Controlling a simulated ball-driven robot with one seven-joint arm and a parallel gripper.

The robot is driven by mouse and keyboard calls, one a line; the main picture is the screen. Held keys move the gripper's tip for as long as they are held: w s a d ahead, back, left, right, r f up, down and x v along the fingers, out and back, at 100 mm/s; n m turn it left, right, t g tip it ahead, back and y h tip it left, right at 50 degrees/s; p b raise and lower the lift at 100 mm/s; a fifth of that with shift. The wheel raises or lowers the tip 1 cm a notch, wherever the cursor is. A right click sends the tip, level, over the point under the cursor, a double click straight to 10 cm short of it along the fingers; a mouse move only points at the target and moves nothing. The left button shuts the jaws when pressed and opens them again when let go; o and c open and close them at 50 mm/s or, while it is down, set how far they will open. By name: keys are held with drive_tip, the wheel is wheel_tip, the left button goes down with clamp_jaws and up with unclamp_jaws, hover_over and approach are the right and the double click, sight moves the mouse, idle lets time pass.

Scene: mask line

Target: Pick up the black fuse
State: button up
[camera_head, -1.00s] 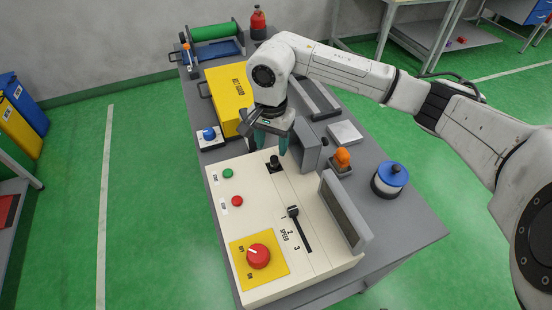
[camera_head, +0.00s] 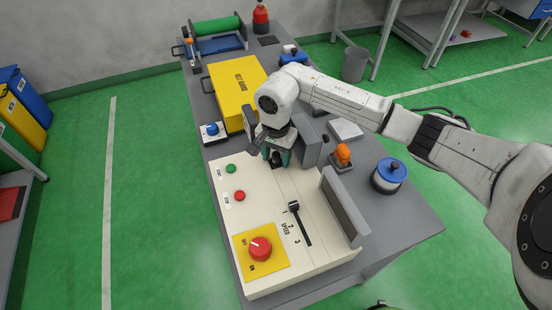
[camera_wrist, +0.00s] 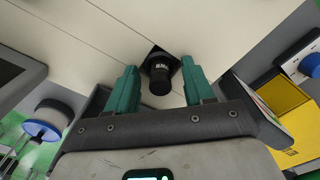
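The black fuse (camera_wrist: 160,76) stands in a dark diamond-shaped socket on the cream control panel (camera_wrist: 92,62). In the wrist view it is between my gripper's two green fingers, with a gap on each side. My gripper (camera_wrist: 159,68) is open and holds nothing. In the head view, my gripper (camera_head: 277,157) is low over the panel's far end, and the fuse (camera_head: 275,162) shows only partly between the fingers.
A grey upright cover (camera_head: 308,142) stands close to my gripper on the right. A yellow belt guard (camera_head: 237,88) lies behind. The panel carries a green button (camera_head: 231,169), a red button (camera_head: 240,196), a speed lever (camera_head: 294,206) and a red knob (camera_head: 260,249).

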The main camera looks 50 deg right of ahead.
clamp_jaws()
drive_tip(key=shift+r, duration=0.1)
idle(0.3)
